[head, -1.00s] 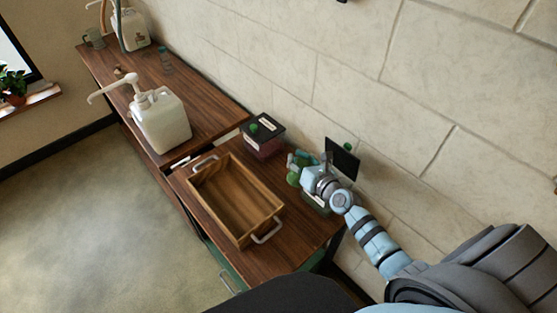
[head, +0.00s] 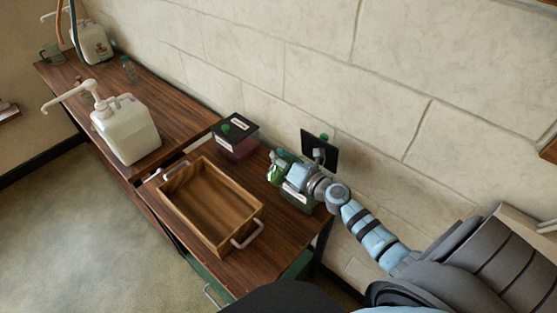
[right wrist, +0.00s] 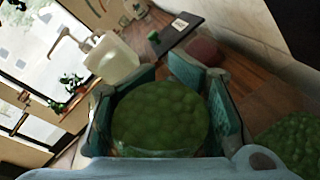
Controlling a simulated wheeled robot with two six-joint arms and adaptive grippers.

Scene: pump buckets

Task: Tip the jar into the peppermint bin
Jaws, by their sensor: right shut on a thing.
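My right gripper (head: 287,168) is shut on a clear jar (head: 276,174) of green pieces, held above the table's back right. In the right wrist view, the jar (right wrist: 160,118) sits between the teal fingers, its green contents still inside. How far it is tilted is hard to tell. An open bin (head: 300,200) stands under and beside the gripper, its black lid (head: 322,150) raised against the wall. Green pieces fill this bin in the right wrist view (right wrist: 292,145). My arm partly hides it, and its label is unreadable. My left gripper is not in view.
A bin with a shut black lid and pinkish contents (head: 237,140) stands left of the open bin. A wooden tray (head: 190,222) with metal handles takes up the front of the table. White pump buckets (head: 127,130) stand on the other table. The stone wall is close behind.

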